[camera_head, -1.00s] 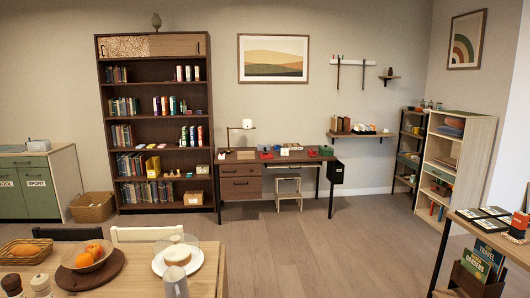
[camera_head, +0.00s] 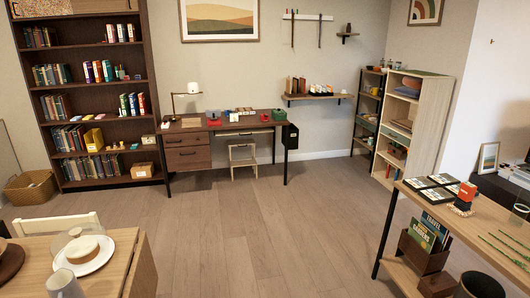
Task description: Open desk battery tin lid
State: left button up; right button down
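The desk (camera_head: 225,129) stands against the back wall, across the room from me. A small red item (camera_head: 214,123) with a green item (camera_head: 212,114) behind it sits on the desk top left of its middle. Neither of my grippers is in view.
The wooden floor (camera_head: 255,215) ahead is clear. A table (camera_head: 125,265) is at lower left, another table (camera_head: 470,225) at right. A bookcase (camera_head: 100,120) stands left of the desk.

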aim_at(208, 112)
jog(key=i+u, duration=0.1)
jog(key=i, duration=0.4)
jog(key=i+l+u, duration=0.1)
jog(key=i, duration=0.4)
jog(key=i+l, duration=0.2)
jog(key=i, duration=0.35)
jog(key=i+l+u, duration=0.15)
jog(key=i, duration=0.35)
jog(key=i+l+u, duration=0.2)
jog(key=i, duration=2.35)
jog(key=j, duration=0.1)
